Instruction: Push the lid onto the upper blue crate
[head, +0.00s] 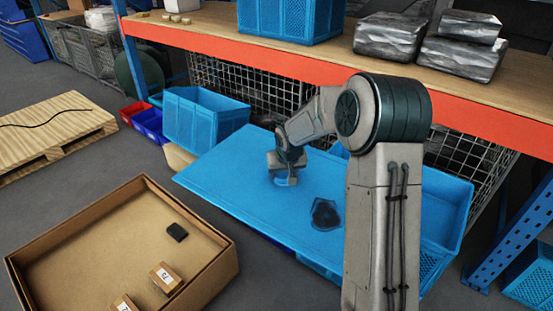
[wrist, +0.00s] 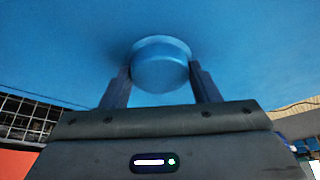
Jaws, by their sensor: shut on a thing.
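The lid (head: 240,190) is a flat light-blue panel, lying about level in the head view. My gripper (head: 284,179) is over it, shut on a round blue knob (wrist: 160,68) on its face; the wrist view shows a finger on each side of the knob. The upper blue crate (head: 448,205) is at the right, partly hidden by my arm. Its right end stands uncovered, and the lid reaches well out to the left. The lid hides most of what is below it, so I cannot tell how its edges meet the crate rim.
An orange-edged shelf (head: 270,65) runs behind, bearing a blue crate (head: 290,18) and grey wrapped bundles (head: 460,58). A blue crate (head: 205,118) stands behind the lid. A cardboard tray (head: 120,245) and a pallet (head: 50,130) lie left. A dark patch (head: 326,214) marks the lid.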

